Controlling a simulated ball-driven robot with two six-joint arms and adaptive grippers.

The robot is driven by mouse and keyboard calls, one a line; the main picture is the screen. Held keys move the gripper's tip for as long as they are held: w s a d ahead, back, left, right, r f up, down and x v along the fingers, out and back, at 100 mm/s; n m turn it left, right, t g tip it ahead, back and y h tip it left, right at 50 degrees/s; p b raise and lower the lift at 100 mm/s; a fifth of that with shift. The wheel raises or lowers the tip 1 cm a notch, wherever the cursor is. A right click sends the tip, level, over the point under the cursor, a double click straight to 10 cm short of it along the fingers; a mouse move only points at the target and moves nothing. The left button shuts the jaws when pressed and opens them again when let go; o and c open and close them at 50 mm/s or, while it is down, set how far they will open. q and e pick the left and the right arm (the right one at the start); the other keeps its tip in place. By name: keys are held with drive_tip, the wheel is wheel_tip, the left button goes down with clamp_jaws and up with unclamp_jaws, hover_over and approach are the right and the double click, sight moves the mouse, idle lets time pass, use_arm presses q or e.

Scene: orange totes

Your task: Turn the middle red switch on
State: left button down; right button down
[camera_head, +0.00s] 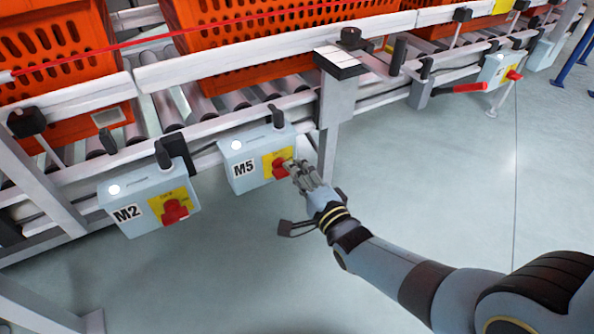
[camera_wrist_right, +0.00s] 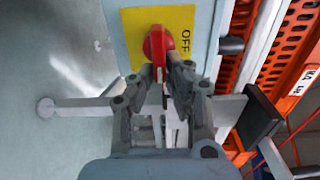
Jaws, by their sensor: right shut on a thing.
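The middle red switch (camera_head: 279,168) sits on a yellow plate on the grey box marked M5 (camera_head: 243,168). My right gripper (camera_head: 293,167) is at this switch and shut on it. In the right wrist view the red knob (camera_wrist_right: 157,45) is between the fingertips of the right gripper (camera_wrist_right: 168,68), on the yellow plate (camera_wrist_right: 136,24) with "OFF" printed beside it. The fingers hide part of the knob. Another red switch (camera_head: 175,211) is on the M2 box (camera_head: 127,214) at the left. A third red switch (camera_head: 514,75) is on a box at the upper right. My left gripper is not in view.
A roller conveyor (camera_head: 232,99) with white rails carries orange totes (camera_head: 262,45) behind the boxes. A white post (camera_head: 336,110) stands right of the M5 box. A red handle (camera_head: 470,88) sticks out at the right. The grey floor (camera_head: 440,170) in front is clear.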

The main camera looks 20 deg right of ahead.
drive_tip(key=shift+f, duration=0.15)
drive_tip(key=c, duration=1.4)
unclamp_jaws()
drive_tip(key=shift+o, duration=0.2)
drive_tip(key=s+d, duration=0.1)
drive_tip(key=s, duration=1.1)
drive_tip(key=shift+d, duration=0.35)
